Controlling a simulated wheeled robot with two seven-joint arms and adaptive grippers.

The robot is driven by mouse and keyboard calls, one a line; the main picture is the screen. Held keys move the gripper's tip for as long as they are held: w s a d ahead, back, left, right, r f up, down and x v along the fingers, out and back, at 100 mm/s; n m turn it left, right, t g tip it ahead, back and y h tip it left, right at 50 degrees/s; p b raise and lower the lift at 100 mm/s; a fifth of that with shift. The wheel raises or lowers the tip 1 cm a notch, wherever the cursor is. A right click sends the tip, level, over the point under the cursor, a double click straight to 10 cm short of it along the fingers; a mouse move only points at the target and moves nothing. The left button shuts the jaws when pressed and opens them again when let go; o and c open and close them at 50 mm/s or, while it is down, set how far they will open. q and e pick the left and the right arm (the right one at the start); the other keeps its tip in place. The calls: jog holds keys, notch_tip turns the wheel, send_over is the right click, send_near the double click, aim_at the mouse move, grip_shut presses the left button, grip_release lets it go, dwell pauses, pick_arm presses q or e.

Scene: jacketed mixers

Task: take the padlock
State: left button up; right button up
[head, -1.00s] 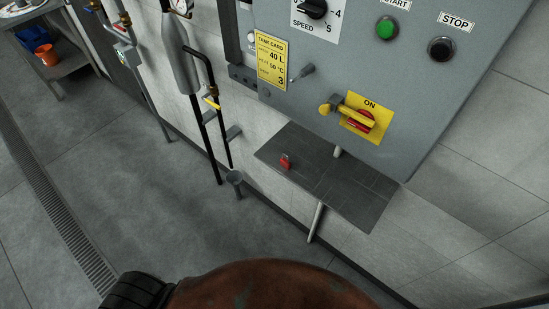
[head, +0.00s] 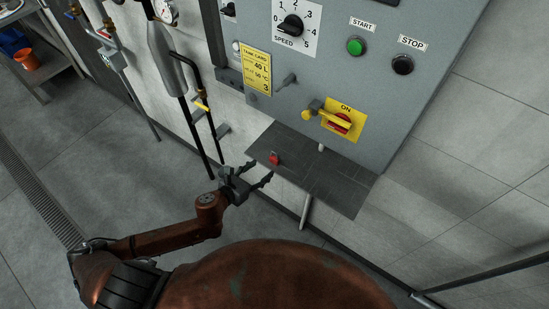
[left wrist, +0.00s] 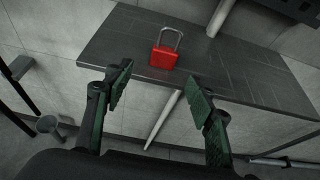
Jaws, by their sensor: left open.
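A small red padlock (head: 274,158) with a grey shackle lies on the dark shelf (head: 330,187) below the control panel, near the shelf's left end. In the left wrist view the padlock (left wrist: 164,56) is near the front edge of the shelf (left wrist: 235,75), its shackle pointing away from me. My left gripper (head: 262,176) is open and empty just in front of the shelf's left edge. In the left wrist view its two fingers (left wrist: 160,85) are spread, with the padlock beyond the tips and between them. My right gripper is not in view.
The grey control panel (head: 385,70) with a yellow-and-red ON switch (head: 340,121) hangs above the shelf. Pipes with a yellow-handled valve (head: 201,105) stand left of it. Floor in front is clear.

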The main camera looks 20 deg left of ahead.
aim_at(273, 161)
pick_arm(q)
jog(key=x, duration=0.3)
jog(key=p+x, duration=0.1)
jog(key=x, duration=0.3)
jog(key=shift+w+d+r, duration=0.1)
jog(key=shift+w+d, duration=0.2)
jog(key=shift+d, duration=0.05)
jog(key=shift+s, duration=0.1)
jog(key=c, duration=1.3)
